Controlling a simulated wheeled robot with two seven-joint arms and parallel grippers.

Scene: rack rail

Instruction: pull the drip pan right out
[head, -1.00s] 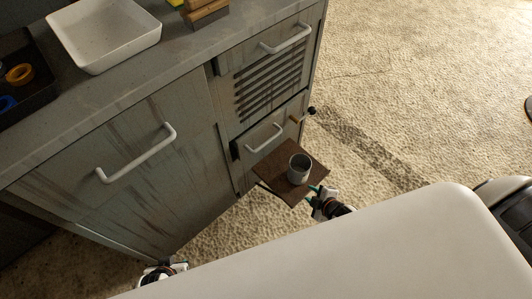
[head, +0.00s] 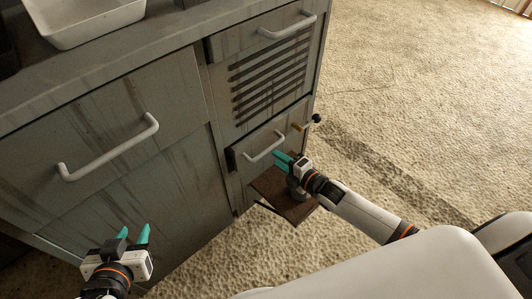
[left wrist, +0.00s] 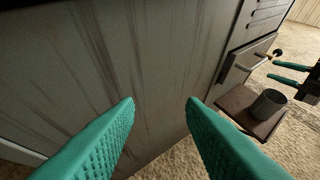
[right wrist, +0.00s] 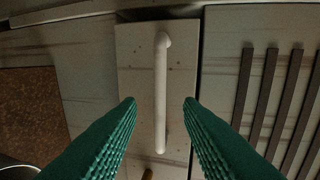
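My left gripper (head: 134,234) is open and empty, low before the large cabinet door. A brown shelf (head: 268,184) juts out below the drawer. A grey mug (left wrist: 268,103) stands on it, mostly hidden by my right gripper in the head view.
A small crank with a dark knob (head: 316,118) sticks out at the right of the drawer front. The slatted grille (head: 270,78) and an upper handle (head: 288,27) are above. A white tray (head: 82,20) stands on the counter. Carpet to the right is open.

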